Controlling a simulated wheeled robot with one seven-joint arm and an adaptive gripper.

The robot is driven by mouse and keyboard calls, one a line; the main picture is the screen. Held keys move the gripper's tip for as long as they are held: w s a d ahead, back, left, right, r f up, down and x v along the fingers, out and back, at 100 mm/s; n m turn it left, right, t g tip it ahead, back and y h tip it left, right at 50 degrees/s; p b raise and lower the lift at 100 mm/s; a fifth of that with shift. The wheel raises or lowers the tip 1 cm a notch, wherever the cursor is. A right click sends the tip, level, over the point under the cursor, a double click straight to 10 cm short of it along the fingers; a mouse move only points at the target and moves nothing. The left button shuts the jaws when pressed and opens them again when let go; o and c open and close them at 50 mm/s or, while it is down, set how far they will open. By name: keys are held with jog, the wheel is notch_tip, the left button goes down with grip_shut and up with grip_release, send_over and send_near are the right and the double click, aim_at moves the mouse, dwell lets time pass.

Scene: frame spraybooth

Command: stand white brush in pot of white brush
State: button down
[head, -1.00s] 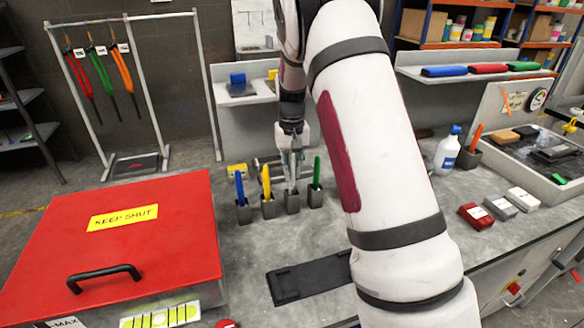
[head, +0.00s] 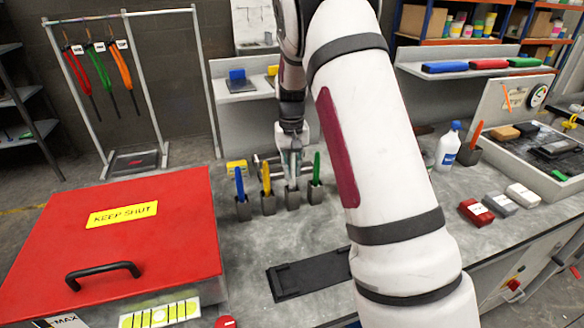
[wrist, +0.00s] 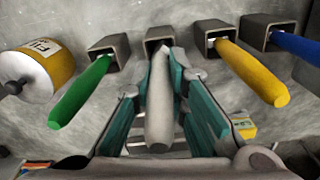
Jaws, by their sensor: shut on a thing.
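The white brush (wrist: 159,105) stands with its lower end in the mouth of a dark grey square pot (wrist: 160,36). My gripper (wrist: 172,82) is shut on its handle, with the teal fingers on either side of it. In the head view my gripper (head: 291,165) is directly above that pot (head: 292,201), third from the left in a row. The white brush is mostly hidden by the fingers there. How deep it sits in the pot I cannot tell.
Blue (head: 240,184), yellow (head: 266,179) and green (head: 317,169) brushes stand in neighbouring pots close by. A red lidded box (head: 110,240) is at the left. A black flat tray (head: 310,275) lies in front. A white bottle (head: 448,147) stands to the right.

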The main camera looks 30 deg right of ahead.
jog(key=shift+f, duration=0.45)
jog(key=c, duration=1.5)
grip_release()
jog(key=shift+r, duration=0.1)
notch_tip(320, 180, up, 12)
jog(key=shift+f, duration=0.1)
